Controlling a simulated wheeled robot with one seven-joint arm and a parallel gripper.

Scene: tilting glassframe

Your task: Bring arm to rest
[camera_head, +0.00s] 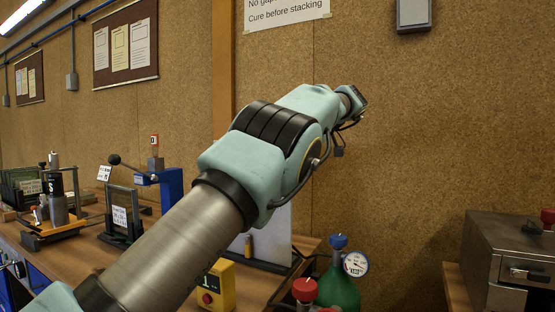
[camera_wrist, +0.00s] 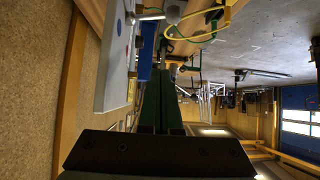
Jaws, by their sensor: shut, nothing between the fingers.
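My arm (camera_head: 265,145) stretches up from the lower left across the middle of the head view, well above the bench. Its wrist end (camera_head: 352,102) is in front of the bare corkboard-like wall, with a cable hanging below it. The fingers cannot be made out in the head view. In the wrist view my gripper (camera_wrist: 161,78) shows as two dark green fingers side by side above a black palm bar. They are shut with nothing between them. The wrist view looks sideways across the room, so the scene appears turned.
A wooden bench (camera_head: 75,255) on the left carries fixtures, a blue stand (camera_head: 170,188) and a yellow box (camera_head: 216,287). A green gas bottle (camera_head: 338,287) with a gauge (camera_head: 356,263) stands below the arm. A metal box (camera_head: 510,260) is at right. Open wall surrounds the wrist.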

